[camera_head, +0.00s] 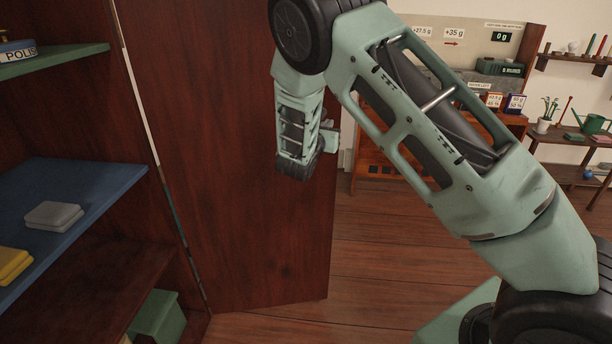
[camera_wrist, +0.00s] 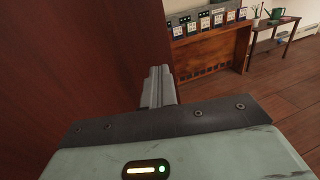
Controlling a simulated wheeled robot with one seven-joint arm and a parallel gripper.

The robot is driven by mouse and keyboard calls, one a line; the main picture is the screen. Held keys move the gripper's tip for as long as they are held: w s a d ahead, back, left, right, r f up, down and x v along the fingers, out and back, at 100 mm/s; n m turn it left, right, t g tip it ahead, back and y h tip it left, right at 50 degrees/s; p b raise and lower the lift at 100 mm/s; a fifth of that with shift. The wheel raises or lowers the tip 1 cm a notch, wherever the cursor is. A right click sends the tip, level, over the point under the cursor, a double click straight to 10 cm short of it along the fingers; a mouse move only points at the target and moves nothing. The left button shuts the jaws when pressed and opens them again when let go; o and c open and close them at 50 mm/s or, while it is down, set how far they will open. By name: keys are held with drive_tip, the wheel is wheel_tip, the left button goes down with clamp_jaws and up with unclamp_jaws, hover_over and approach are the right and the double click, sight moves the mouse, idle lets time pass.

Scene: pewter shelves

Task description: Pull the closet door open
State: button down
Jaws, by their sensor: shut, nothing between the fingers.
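The closet door (camera_head: 245,220) is a dark reddish-brown panel that stands swung out from the closet, with the shelves at left exposed. In the wrist view the door (camera_wrist: 80,60) fills the left side. My gripper (camera_head: 329,136) is at the door's free edge, partly hidden behind my own wrist. In the wrist view my gripper (camera_wrist: 158,86) shows as shut grey fingers with nothing between them, close beside the door's edge. I cannot tell whether they touch the door. No handle is visible.
The closet has a blue shelf (camera_head: 75,190) with grey folded cloth (camera_head: 54,215) and a yellow item (camera_head: 14,264). A green box (camera_head: 156,316) sits low inside. A wooden cabinet (camera_head: 385,165) and a plant table (camera_head: 570,143) stand behind. The wooden floor (camera_head: 390,255) right of the door is clear.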

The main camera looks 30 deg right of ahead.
drive_tip(key=shift+w+d, duration=0.15)
drive_tip(key=shift+w, duration=0.1)
drive_tip(key=b+v, duration=0.1)
drive_tip(key=v, duration=1.6)
drive_tip(key=shift+s, duration=0.3)
